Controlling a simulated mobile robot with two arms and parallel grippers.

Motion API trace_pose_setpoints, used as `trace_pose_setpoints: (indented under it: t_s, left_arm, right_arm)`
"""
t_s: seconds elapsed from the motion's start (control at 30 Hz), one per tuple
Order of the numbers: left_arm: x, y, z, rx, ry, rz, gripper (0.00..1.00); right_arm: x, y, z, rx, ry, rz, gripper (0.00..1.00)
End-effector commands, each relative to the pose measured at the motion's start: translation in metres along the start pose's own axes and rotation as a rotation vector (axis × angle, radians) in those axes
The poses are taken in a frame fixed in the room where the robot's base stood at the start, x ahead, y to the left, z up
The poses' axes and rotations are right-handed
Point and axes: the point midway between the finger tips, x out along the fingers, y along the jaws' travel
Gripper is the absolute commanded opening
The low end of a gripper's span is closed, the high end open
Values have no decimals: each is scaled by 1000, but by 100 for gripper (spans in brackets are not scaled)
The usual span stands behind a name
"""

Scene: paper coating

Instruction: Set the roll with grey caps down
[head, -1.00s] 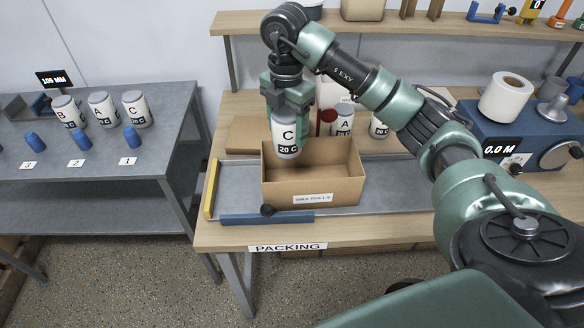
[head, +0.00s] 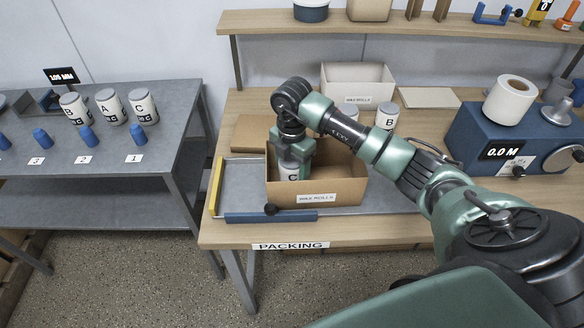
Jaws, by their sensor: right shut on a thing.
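A white roll with grey caps (head: 291,171), marked C, is low inside the open cardboard box (head: 340,188) labelled wax rolls, on its left side. My right gripper (head: 292,155) is shut on this roll from above. The roll stands about upright; its lower end is hidden behind the box's front wall, so I cannot tell whether it touches the box floor. My left gripper is not in view.
The box stands on a grey tray with a yellow stop (head: 216,186) and a blue bar (head: 250,217). Behind are a roll marked B (head: 387,116) and a white box (head: 340,92). The left table (head: 100,165) holds several rolls and blue pegs.

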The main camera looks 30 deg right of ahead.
Motion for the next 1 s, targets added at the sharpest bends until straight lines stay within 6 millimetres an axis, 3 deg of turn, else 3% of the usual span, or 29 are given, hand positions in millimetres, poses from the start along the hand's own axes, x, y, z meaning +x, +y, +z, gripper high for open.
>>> trace_pose_setpoints:
  t_s: [0.2,0.23,0.3,0.73,1.0]
  left_arm:
    - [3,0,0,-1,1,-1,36]
    - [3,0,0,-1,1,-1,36]
    - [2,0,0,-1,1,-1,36]
    - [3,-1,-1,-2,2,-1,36]
    - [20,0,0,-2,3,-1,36]
  right_arm:
    - [3,0,0,0,0,1,15]
    - [3,0,0,0,0,0,65]
    - [2,0,0,0,0,0,84]
    - [-6,1,0,0,-1,5,84]
    - [-57,2,0,-2,-2,9,84]
